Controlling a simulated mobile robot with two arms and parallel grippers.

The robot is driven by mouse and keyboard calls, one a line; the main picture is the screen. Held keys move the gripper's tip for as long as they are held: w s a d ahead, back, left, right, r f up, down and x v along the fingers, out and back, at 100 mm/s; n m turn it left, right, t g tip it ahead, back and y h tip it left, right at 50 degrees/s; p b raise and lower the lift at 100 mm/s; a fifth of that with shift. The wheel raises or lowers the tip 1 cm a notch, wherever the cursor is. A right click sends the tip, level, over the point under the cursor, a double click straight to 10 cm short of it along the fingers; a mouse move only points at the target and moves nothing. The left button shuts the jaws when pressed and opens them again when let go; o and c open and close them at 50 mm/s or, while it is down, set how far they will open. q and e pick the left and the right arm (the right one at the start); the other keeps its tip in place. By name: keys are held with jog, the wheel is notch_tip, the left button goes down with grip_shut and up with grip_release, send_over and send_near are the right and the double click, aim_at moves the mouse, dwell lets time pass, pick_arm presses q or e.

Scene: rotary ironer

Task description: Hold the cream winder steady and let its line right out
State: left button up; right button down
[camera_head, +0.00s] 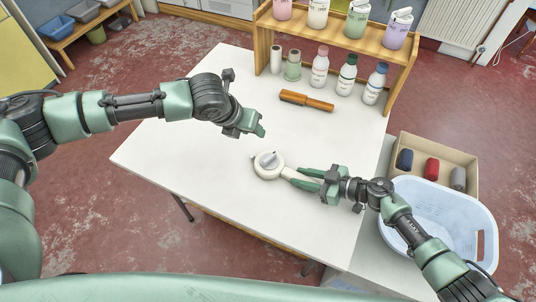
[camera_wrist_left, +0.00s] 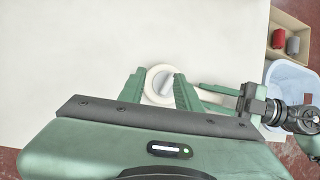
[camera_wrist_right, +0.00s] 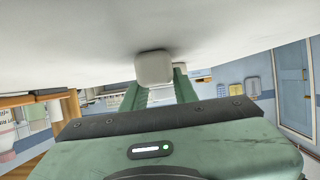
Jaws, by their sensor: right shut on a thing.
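The cream winder (camera_head: 268,165) lies on the white table, a round body with a grey piece at its centre and a pale handle to the right. My right gripper (camera_head: 299,178) is shut on that handle. In the right wrist view the handle's pale end (camera_wrist_right: 153,68) shows at the fingertips. My left gripper (camera_head: 258,132) is apart from the winder, above the table on its far side. In the left wrist view its fingers (camera_wrist_left: 157,88) are spread and empty, with the winder (camera_wrist_left: 157,84) showing beyond and between them. I cannot make out any line.
An orange-brown wooden-handled tool (camera_head: 306,101) lies farther back on the table (camera_head: 200,150). A wooden shelf (camera_head: 400,62) with several bottles stands at the back. At right are a pale blue basket (camera_head: 478,215) and a box (camera_head: 440,150) of rolls. The table's left part is clear.

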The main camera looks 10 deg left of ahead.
aim_at(269, 156)
pick_arm(q)
jog(key=s+d+m+g, duration=0.1)
jog(key=s+d+m, duration=0.1)
jog(key=s+m, duration=0.25)
jog(key=shift+m, duration=0.25)
jog(key=x, duration=1.2)
jog(key=shift+w+a, duration=0.1)
jog(key=shift+a, duration=0.25)
grip_shut()
